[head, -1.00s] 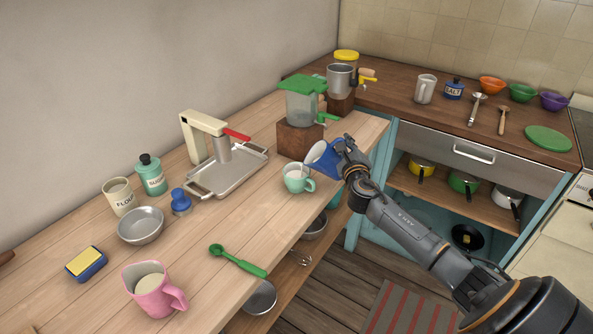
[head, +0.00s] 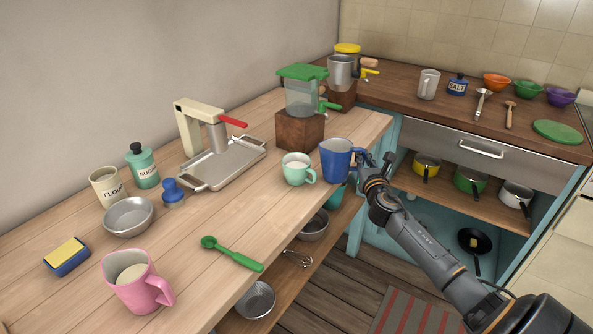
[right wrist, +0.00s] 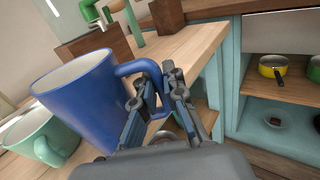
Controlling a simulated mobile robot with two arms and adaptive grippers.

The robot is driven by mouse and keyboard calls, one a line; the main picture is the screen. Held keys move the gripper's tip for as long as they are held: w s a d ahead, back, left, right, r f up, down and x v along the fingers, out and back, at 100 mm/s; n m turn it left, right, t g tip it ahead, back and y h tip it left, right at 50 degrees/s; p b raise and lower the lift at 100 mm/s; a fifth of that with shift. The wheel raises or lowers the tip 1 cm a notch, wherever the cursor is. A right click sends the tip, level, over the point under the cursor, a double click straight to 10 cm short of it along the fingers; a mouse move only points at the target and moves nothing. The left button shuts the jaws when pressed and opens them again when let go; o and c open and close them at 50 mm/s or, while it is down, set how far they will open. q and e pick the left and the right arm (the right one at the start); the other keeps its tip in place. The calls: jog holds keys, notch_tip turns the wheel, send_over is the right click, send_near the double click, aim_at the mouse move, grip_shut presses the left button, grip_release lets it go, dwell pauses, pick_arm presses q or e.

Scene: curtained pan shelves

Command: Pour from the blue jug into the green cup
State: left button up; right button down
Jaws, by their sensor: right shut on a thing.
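The blue jug (head: 336,160) is upright at the right edge of the wooden counter, just right of the green cup. My right gripper (head: 372,168) is shut on the jug's handle, as the right wrist view also shows (right wrist: 158,95). I cannot tell whether the jug's base touches the counter. My left gripper is not in view.
A green-lidded dispenser (head: 301,92) on a wooden block stands behind the cup. A metal press tray (head: 225,164) is to the left. The counter's right edge drops to open shelves.

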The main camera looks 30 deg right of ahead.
aim_at(364, 151)
jog(key=shift+r, duration=0.4)
notch_tip(364, 151, up, 3)
jog(key=p, duration=0.3)
jog(key=shift+f, duration=0.15)
